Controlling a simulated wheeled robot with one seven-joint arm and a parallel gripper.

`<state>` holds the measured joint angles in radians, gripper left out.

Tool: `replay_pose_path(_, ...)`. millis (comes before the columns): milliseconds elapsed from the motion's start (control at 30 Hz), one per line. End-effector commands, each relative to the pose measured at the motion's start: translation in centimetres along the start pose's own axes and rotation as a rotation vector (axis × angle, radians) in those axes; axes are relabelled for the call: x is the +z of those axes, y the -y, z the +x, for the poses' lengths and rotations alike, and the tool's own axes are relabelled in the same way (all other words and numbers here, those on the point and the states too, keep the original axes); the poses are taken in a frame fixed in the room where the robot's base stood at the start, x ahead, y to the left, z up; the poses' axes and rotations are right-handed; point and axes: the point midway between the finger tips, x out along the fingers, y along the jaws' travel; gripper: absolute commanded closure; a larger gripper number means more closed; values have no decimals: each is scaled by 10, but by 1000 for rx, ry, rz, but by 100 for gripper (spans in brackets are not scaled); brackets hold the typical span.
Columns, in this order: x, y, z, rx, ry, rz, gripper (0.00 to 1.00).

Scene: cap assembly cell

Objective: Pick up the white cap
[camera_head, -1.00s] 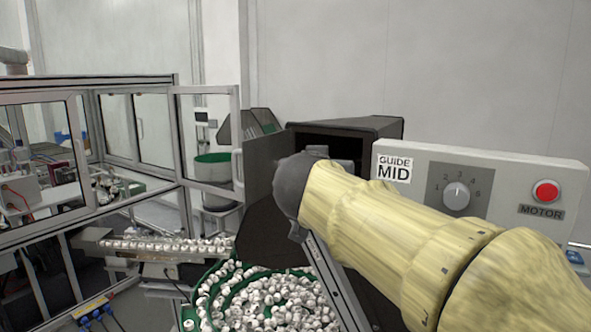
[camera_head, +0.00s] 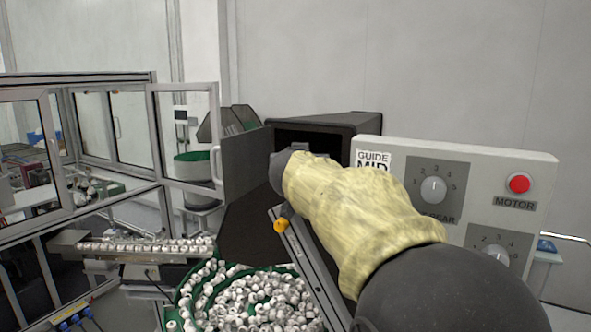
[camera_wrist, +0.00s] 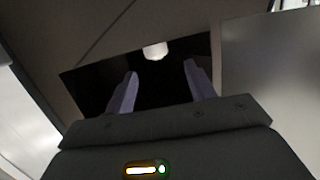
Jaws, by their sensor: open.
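In the wrist view, one white cap (camera_wrist: 155,51) shows at the far edge of a dark opening, ahead of my gripper (camera_wrist: 159,78). The two fingers are apart with nothing between them, and the cap is beyond the fingertips, not touching them. In the head view, my arm reaches to the mouth of a black box (camera_head: 330,124). The fingers are hidden there, and this cap cannot be seen in that view.
A green bowl feeder (camera_head: 190,287) full of white caps (camera_head: 262,303) stands below my arm. A rail with a row of caps (camera_head: 145,246) is at left. A control panel (camera_head: 455,172) with dials and a red button (camera_head: 519,184) stands close to my arm's right.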

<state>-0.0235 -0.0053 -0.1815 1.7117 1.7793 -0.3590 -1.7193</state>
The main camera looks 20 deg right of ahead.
Motion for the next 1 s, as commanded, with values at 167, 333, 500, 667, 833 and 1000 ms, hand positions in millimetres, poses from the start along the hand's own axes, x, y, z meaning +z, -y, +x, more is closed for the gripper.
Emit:
replay_pose_path(167,0,0,8,0,-1,0,45)
replay_pose_path(333,0,0,8,-1,-1,0,45)
replay_pose_path(500,3,0,15,0,1,-1,45)
replay_pose_path(667,10,-2,38,1,1,-2,45)
replay_pose_path(833,8,-3,58,1,1,-1,45)
replay_pose_path(1000,7,-3,60,0,-1,0,45)
